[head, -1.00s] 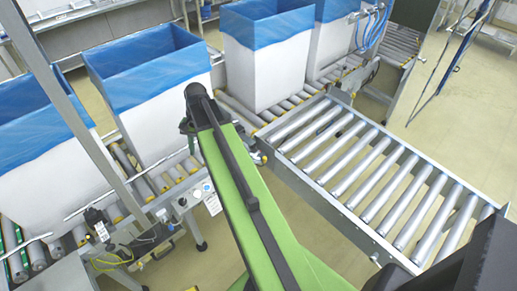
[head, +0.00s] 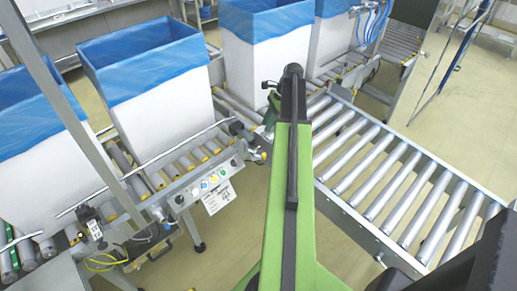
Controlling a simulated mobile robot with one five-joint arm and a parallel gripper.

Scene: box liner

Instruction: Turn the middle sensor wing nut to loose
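Small dark sensor fittings sit along the near side rail of the box conveyor: one (head: 236,128) near the rail's right end, one (head: 88,214) at the lower left. The wing nuts are too small to make out, and I cannot tell which is the middle one or how it is turned. My green arm rises up the centre of the head view. Only small dark parts of my gripper (head: 269,102) show left of the arm's far end, apart from the sensor fittings. Its fingers are mostly hidden, so opening and contents are unclear.
Tall white boxes with blue liners (head: 150,90) stand on the roller conveyor. A button panel with a paper tag (head: 219,198) hangs on its near rail. A side roller conveyor (head: 385,175) fills the right. A grey post (head: 75,115) crosses the left. Floor shows below the panel.

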